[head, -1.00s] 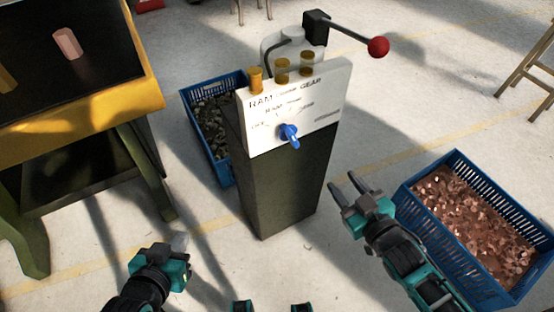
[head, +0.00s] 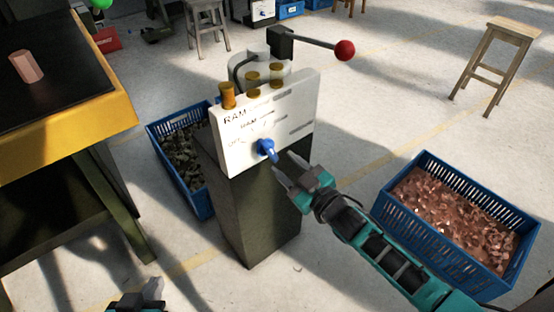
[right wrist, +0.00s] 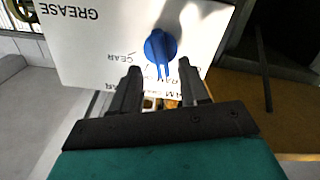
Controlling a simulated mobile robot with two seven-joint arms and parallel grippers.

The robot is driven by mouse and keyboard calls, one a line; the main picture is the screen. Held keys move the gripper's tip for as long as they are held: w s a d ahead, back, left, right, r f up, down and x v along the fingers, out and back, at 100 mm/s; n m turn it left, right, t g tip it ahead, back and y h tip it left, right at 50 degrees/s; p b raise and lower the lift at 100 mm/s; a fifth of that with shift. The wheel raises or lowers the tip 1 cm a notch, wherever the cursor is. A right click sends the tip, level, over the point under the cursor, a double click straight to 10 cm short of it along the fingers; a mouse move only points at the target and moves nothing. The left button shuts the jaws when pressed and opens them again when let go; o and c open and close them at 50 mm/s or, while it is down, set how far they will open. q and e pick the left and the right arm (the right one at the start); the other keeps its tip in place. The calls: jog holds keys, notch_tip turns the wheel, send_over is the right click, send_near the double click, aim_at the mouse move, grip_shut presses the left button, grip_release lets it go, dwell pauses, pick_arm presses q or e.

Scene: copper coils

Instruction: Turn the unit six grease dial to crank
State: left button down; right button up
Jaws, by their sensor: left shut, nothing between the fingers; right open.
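The blue grease dial (head: 267,150) sits on the white sloped panel (head: 240,150) of a dark pedestal. Printed words such as RAM and OFF surround it in the head view. The right wrist view shows the dial (right wrist: 160,48) upside down, with GREASE and GEAR readable on the panel. My right gripper (head: 284,171) is open, its fingertips close to the dial's lower right side. In the right wrist view its fingers (right wrist: 157,80) point at the dial, one on each side below it; contact cannot be told. My left gripper (head: 154,290) is shut and empty at the bottom edge.
Brass-coloured caps and a lever with a red knob (head: 344,50) stand behind the panel. A blue crate of copper pieces (head: 392,206) lies right, another blue crate (head: 175,180) left of the pedestal. A yellow-edged table (head: 120,110) is at left, a wooden stool (head: 513,30) far right.

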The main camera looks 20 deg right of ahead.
aim_at(274, 155)
jog(key=shift+x, duration=2.1)
grip_shut()
